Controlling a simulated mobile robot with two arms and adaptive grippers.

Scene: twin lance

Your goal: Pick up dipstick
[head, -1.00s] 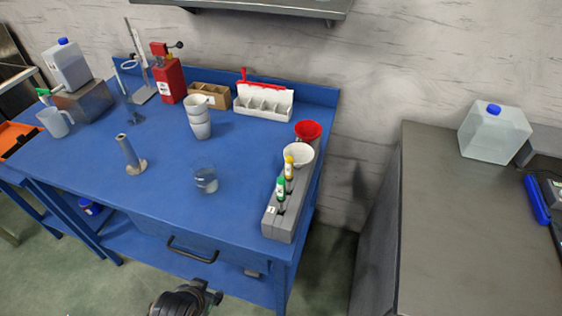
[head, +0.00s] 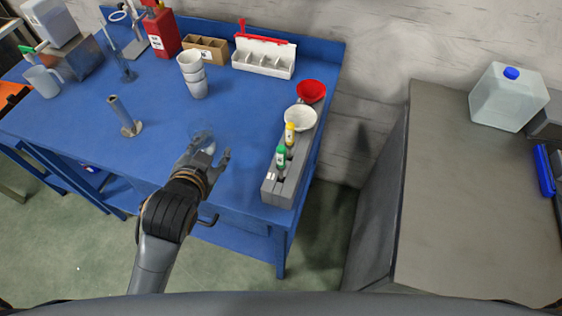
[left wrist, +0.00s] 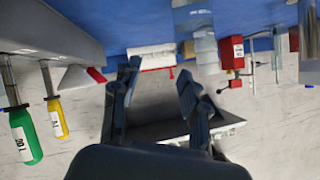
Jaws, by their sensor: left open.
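Two labelled handles, one green (head: 281,157) and one yellow (head: 290,135), stand upright in a grey rack (head: 284,185) on the blue bench's right side. I cannot tell for sure which is the dipstick. In the left wrist view, which is upside down, the green handle (left wrist: 26,137) and yellow handle (left wrist: 57,118) show at the left with metal shafts running into the rack. My left gripper (head: 208,155) is open and empty, left of the rack, over the bench's front part. Its fingers (left wrist: 160,80) show apart in the wrist view. My right gripper is out of view.
A clear beaker (head: 203,137) is partly hidden behind my left gripper. A white funnel (head: 300,117) and red funnel (head: 312,91) sit behind the handles. Stacked cups (head: 194,75) and a grey cylinder on a foot (head: 122,113) stand farther left. A grey counter (head: 440,190) is at right.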

